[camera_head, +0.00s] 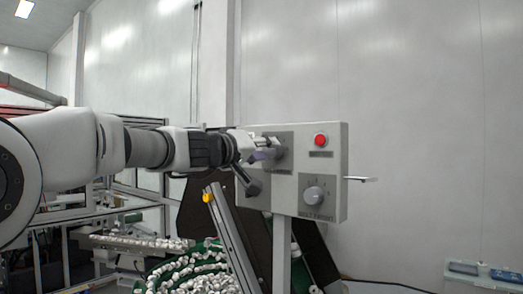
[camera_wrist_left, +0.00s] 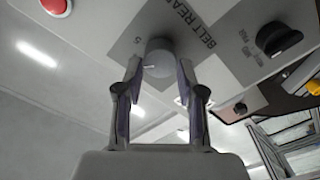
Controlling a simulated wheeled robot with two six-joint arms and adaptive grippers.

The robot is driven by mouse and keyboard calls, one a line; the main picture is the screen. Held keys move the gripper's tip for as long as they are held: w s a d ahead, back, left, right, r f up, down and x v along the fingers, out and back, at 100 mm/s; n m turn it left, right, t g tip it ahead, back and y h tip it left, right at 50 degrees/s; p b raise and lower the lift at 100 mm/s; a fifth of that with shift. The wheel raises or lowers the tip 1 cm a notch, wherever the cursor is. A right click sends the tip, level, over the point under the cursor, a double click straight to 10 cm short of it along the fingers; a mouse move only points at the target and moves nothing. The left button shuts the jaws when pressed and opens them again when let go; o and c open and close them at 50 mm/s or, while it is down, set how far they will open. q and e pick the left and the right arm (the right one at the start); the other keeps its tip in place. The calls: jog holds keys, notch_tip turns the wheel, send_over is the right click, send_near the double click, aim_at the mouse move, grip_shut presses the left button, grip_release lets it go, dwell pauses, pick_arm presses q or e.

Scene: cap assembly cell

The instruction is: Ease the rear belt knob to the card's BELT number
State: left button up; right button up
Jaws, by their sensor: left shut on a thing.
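The grey rear belt knob (camera_wrist_left: 158,58) shows in the left wrist view on a grey plate marked "BELT REAR". My left gripper (camera_wrist_left: 160,72) is shut on it, with one finger on each side. In the head view my left gripper (camera_head: 268,153) reaches the upper left of the panel (camera_head: 335,160) and largely hides this knob. A number on the dial is partly visible, but the knob's setting cannot be read. No card number is legible in either view. My right gripper is not in view.
The panel bears a red button (camera_head: 321,140) and a lower grey knob (camera_head: 314,195). A black selector (camera_wrist_left: 277,39) sits beside the held knob in the wrist view. A thin ledge (camera_head: 361,179) sticks out right of the panel. White parts (camera_head: 195,270) fill a green feeder below.

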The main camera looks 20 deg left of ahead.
pick_arm(q)
jog(key=n+b, duration=0.1)
jog(key=n, duration=0.2)
jog(key=shift+r+n+b, duration=0.2)
jog(key=shift+n+b, duration=0.25)
jog(key=shift+n, duration=1.75)
jog(key=shift+r, duration=0.1)
